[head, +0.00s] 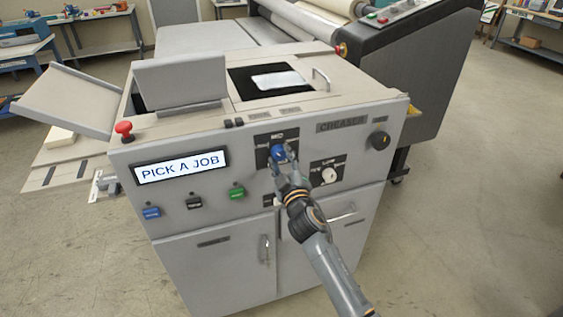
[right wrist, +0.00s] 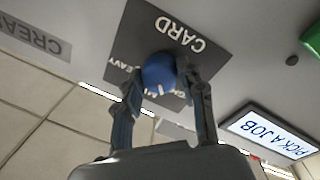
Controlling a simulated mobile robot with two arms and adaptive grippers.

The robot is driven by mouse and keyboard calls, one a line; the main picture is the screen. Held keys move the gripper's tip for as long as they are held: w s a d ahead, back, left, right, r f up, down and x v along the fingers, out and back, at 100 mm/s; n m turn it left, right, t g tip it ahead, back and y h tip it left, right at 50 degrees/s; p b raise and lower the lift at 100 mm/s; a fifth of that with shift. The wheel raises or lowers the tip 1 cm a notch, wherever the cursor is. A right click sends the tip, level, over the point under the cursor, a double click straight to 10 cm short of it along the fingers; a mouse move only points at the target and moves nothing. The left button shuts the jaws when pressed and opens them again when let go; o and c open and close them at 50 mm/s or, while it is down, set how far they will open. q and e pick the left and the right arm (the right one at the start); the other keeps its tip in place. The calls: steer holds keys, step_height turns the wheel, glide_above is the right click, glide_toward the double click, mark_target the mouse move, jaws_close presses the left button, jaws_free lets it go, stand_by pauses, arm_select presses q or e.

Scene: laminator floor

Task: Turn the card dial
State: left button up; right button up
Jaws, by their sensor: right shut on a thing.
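The card dial, a round blue knob (head: 277,151), sits on a dark label plate (head: 263,138) on the front of the grey creaser. In the right wrist view the blue knob (right wrist: 158,72) stands in front of the plate, which reads CARD. My right gripper (head: 281,157) has its fingers on both sides of the knob and is shut on it. My left gripper is not in view.
A white dial (head: 329,175) sits to the right and a black knob (head: 380,140) farther right. The screen (head: 181,166) reads PICK A JOB, above blue, black and green buttons (head: 237,191). A red emergency button (head: 124,129) is at the upper left. Cabinet doors with handles lie below.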

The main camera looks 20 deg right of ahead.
steer(key=shift+n, duration=1.9)
steer(key=shift+b, duration=0.3)
steer(key=o, duration=1.2)
steer(key=shift+s, duration=0.1)
steer(key=s, duration=0.8)
steer(key=s+f, duration=0.1)
steer(key=s, duration=0.2)
steer(key=shift+s+a+f, duration=0.1)
steer(key=shift+s, duration=0.3)
